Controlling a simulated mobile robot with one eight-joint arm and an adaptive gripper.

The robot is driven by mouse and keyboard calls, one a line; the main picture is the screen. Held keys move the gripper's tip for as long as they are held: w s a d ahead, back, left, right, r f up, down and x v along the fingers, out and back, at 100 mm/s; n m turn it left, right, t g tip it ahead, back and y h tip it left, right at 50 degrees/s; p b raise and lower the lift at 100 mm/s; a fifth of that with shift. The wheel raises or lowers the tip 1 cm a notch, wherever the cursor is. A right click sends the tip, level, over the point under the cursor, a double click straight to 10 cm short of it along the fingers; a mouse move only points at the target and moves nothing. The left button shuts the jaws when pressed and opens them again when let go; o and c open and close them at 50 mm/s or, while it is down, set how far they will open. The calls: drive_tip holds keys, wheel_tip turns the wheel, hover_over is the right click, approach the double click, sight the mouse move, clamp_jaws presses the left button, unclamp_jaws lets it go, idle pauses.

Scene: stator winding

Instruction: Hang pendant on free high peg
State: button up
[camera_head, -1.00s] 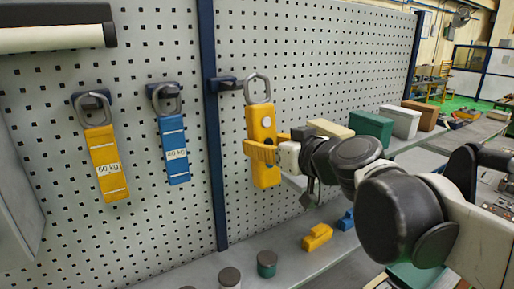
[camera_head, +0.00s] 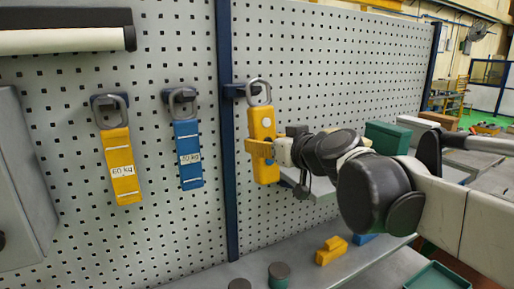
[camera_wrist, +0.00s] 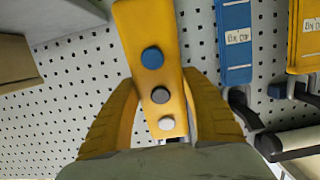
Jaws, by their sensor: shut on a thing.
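The yellow pendant (camera_head: 263,132), with a grey ring (camera_head: 258,92) on top, hangs upright in my gripper (camera_head: 262,152). The gripper's yellow fingers are shut on its body. In the wrist view the pendant (camera_wrist: 151,40) shows blue, grey and white buttons between the fingers (camera_wrist: 160,85). A dark peg (camera_head: 236,91) sticks out by the blue post, at about ring height. The ring's left edge meets the peg's tip in the picture; I cannot tell whether the peg is inside the ring. A yellow tag (camera_head: 121,166) and a blue tag (camera_head: 187,154) hang on two other pegs.
The perforated board (camera_head: 330,60) is bare right of the pendant. The blue post (camera_head: 228,190) stands just left of it. A shelf below holds a yellow block (camera_head: 331,250) and round pieces (camera_head: 279,274). A green box (camera_head: 387,138) stands behind my arm.

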drive_tip(key=b+x, duration=0.2)
drive_tip(key=x, duration=0.6)
drive_tip(key=shift+f+b, duration=0.2)
drive_tip(key=shift+b, duration=0.15)
idle(0.4)
idle(0.4)
drive_tip(key=o, duration=1.5)
drive_tip(key=shift+c, duration=0.2)
